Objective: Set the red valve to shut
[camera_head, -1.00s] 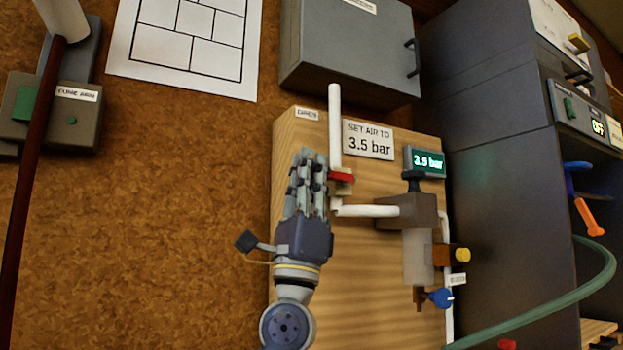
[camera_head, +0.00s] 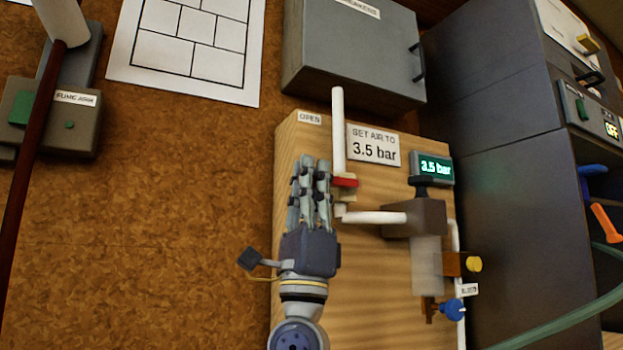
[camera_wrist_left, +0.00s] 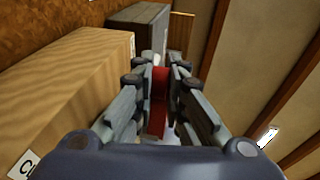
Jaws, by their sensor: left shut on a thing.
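The red valve (camera_head: 345,182) is a short red lever on a cream body below a white vertical pipe (camera_head: 338,125), on the wooden panel (camera_head: 365,280). My left gripper (camera_head: 316,168) comes up from below at the panel's left side, its fingers at the lever. In the left wrist view the red lever (camera_wrist_left: 158,98) stands between the two fingers, and they are shut on it. The fingers hide part of the lever in the head view. An "OPEN" label (camera_head: 310,118) is at the panel's upper left corner. My right gripper is not in view.
A regulator (camera_head: 428,218) with a 3.5 bar display (camera_head: 433,167), a yellow knob (camera_head: 474,264) and a blue knob (camera_head: 453,310) are right of the valve. A grey cabinet (camera_head: 350,50) is above.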

